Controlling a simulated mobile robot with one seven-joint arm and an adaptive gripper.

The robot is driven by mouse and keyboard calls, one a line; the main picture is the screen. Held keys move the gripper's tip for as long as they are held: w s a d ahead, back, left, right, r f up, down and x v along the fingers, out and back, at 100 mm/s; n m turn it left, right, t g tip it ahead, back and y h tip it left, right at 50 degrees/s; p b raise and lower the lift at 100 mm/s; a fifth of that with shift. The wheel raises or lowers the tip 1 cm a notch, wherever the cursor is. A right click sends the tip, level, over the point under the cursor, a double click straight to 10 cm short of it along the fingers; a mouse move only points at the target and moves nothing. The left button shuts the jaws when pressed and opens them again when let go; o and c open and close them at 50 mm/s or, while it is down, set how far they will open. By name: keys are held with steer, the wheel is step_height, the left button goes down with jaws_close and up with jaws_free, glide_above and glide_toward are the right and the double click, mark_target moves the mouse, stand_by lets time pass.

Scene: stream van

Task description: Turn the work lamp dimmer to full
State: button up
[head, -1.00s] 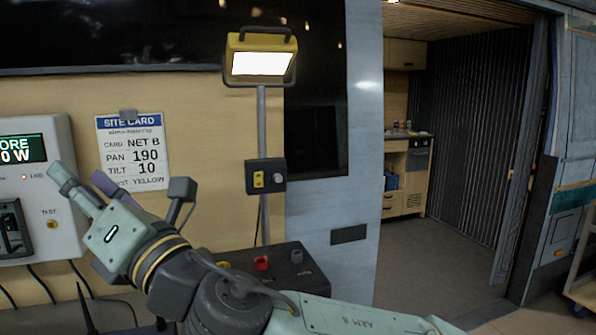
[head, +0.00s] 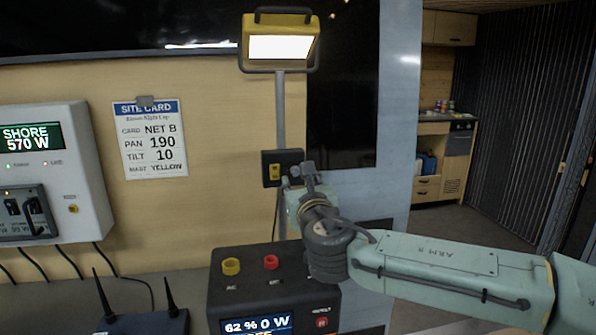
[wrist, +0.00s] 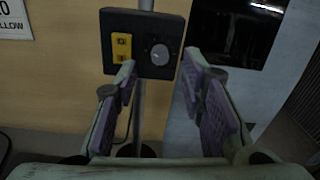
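The lit yellow work lamp (head: 280,45) stands on a grey pole. Its black control box (head: 270,168) is on the pole below, with a yellow switch plate (head: 274,172) on its left. In the wrist view the box (wrist: 146,15) shows a round grey dimmer knob (wrist: 159,54) right of the yellow switch (wrist: 122,47). My gripper (wrist: 158,80) is open and empty, its purple-padded fingers pointing at the box. The knob lies ahead, between the fingertips in the picture; I see no contact. In the head view my gripper (head: 296,180) hides the knob.
A dark power station (head: 262,290) with red and yellow knobs stands below the lamp. A white power panel (head: 80,150) and a site card (head: 150,140) are on the wall at left. A router (head: 140,320) with antennas sits at front. The doorway is at right.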

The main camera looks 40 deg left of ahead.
mark_target(296, 173)
steer(key=shift+p+x, duration=0.35)
steer(key=shift+x, duration=1.4)
steer(key=shift+c, duration=0.6)
jaws_close()
